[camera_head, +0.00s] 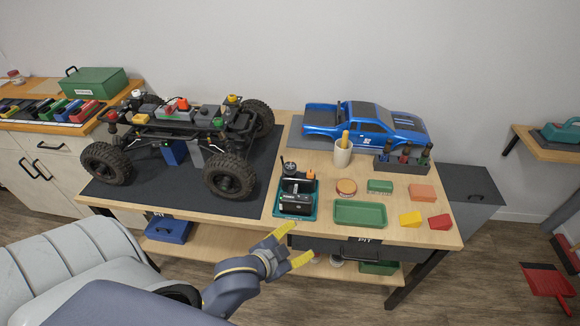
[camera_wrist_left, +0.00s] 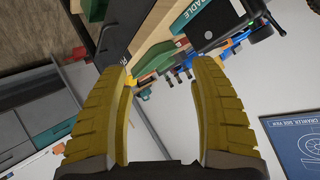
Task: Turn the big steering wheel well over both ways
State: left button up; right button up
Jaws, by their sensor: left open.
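A black handheld radio transmitter (camera_head: 296,200) sits in a teal cradle (camera_head: 281,213) near the table's front edge. A small round dark wheel (camera_head: 289,168) stands at the back left of it; I take this for the steering wheel. The wrist view shows the black transmitter (camera_wrist_left: 212,22) and the teal cradle (camera_wrist_left: 183,17) at the top, partly cut off. My left gripper (camera_head: 292,245) is open and empty, in front of the table edge and just short of the cradle, touching nothing. It also shows open in the wrist view (camera_wrist_left: 160,66). My right gripper is not in view.
A crawler chassis (camera_head: 180,125) stands on a dark mat (camera_head: 130,193) at left. A blue truck body (camera_head: 370,122), a cup with tools (camera_head: 342,153), a green tray (camera_head: 360,212) and coloured blocks (camera_head: 411,219) lie at right. A drawer front (camera_head: 330,243) is below the edge.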

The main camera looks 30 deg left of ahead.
pick_arm(q)
jog(key=w+d+r+n+t+h, duration=0.1)
jog(key=w+d+r+t+h, duration=0.25)
jog(key=r, duration=0.55)
jog(key=w+d+r+n+t+h, duration=0.1)
jog(key=w+d+r+t+h, duration=0.2)
jog(key=r, duration=0.6)
jog(key=w+a+r+n+t, duration=0.2)
jog(key=a+r+n+t, duration=0.35)
jog(key=r, duration=0.45)
jog(key=w+a+r+n+t+y, duration=0.15)
jog(key=a+r+n+y, duration=0.25)
jog(key=a+n+y, duration=0.6)
jog(key=w+a+r+n+g+y, duration=0.15)
jog(key=a+r+n+y, duration=0.3)
jog(key=n+y, duration=0.5)
jog(key=w+a+f+n+g+y, duration=0.1)
jog(key=w+a+f+n+g, duration=0.35)
jog(key=a+n, duration=0.25)
jog(key=w+a+f+n+g, duration=0.35)
jog(key=a+n+g, duration=0.25)
jog(key=n, duration=0.2)
jog(key=n+g+h, duration=0.1)
jog(key=g+h, duration=0.8)
jog(key=h, duration=0.4)
send_over(290, 166)
jog(key=s, duration=0.4)
jog(key=shift+f, duration=8.25)
jog(key=shift+x, duration=5.25)
